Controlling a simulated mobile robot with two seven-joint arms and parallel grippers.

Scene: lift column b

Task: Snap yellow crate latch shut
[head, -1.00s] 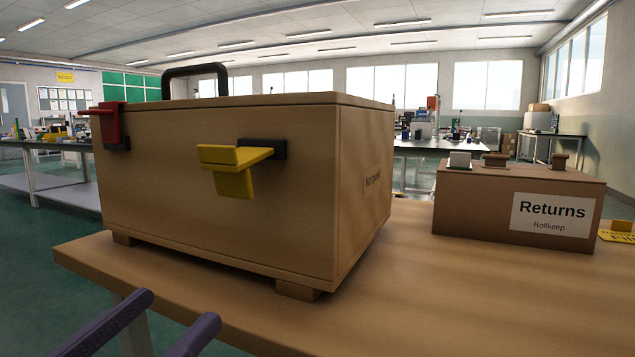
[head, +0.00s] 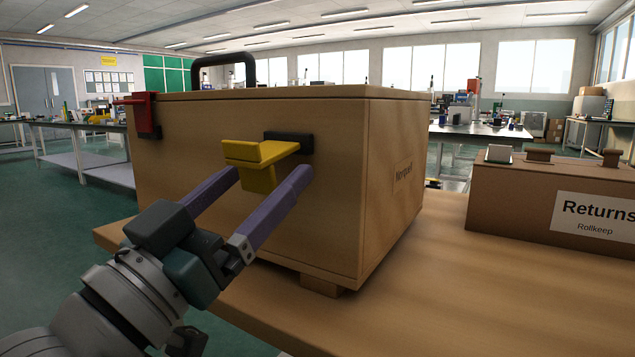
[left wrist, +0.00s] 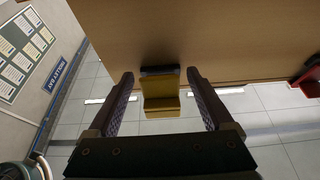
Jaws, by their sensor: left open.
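The wooden crate (head: 220,120) stands on the table with its lid down. Its yellow latch (head: 262,152) juts out from a dark mount (head: 290,142) on the front face, its lever standing away from the wall. In the left wrist view, the yellow latch (left wrist: 160,100) shows between the two spread fingers (left wrist: 160,76), with a gap on each side. The latch's lower part is partly hidden in the head view. My right gripper is not in view.
A red latch (head: 145,115) is at the crate's left corner, and a black handle (head: 225,60) stands on the lid. A brown Returns box (head: 510,200) is to the right. The table (head: 400,285) is clear in front of it.

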